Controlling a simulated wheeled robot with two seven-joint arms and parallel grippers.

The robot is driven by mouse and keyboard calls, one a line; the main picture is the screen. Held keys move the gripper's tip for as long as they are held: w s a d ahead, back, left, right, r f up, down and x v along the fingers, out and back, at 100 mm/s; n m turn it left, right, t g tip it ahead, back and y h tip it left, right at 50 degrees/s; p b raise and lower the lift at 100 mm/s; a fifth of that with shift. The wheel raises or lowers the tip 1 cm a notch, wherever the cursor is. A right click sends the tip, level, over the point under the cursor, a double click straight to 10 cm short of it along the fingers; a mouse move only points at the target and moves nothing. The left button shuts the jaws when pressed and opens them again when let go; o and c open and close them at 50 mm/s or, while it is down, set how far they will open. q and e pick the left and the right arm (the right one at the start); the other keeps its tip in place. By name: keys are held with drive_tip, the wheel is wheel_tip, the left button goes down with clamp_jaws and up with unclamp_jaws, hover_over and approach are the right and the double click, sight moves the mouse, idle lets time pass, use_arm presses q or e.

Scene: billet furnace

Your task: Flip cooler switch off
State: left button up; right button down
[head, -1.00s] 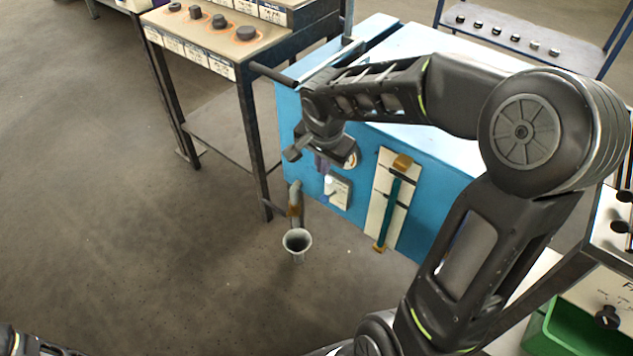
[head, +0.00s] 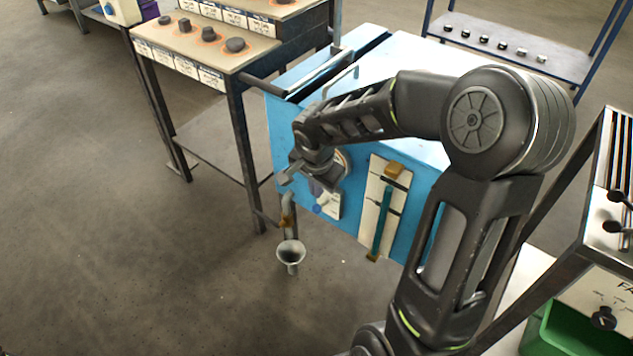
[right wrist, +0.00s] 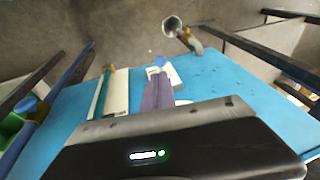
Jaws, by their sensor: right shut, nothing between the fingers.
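The cooler is a blue box (head: 345,225) in the middle of the head view. Its switch is a small white plate (head: 333,207) with a blue-tipped lever (head: 318,209) low on the front face; the plate also shows in the right wrist view (right wrist: 174,76), with the blue tip (right wrist: 158,61). My right gripper (head: 317,190) is shut and empty, its purple-grey fingers (right wrist: 157,80) pointing at the switch and partly covering it. The fingertips are at or very near the lever; I cannot tell whether they touch. My left gripper is out of view.
Right of the switch is a white gauge panel with a green tube (head: 382,215). A pipe with a funnel (head: 290,253) stands left below it. A labelled table (head: 195,52) with dark pieces is at left. A control cabinet with a green bin (head: 570,335) is at lower right.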

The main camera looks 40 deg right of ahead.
sight(316, 209)
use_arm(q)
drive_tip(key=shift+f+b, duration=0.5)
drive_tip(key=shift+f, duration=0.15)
use_arm(e)
drive_tip(key=x, duration=0.8)
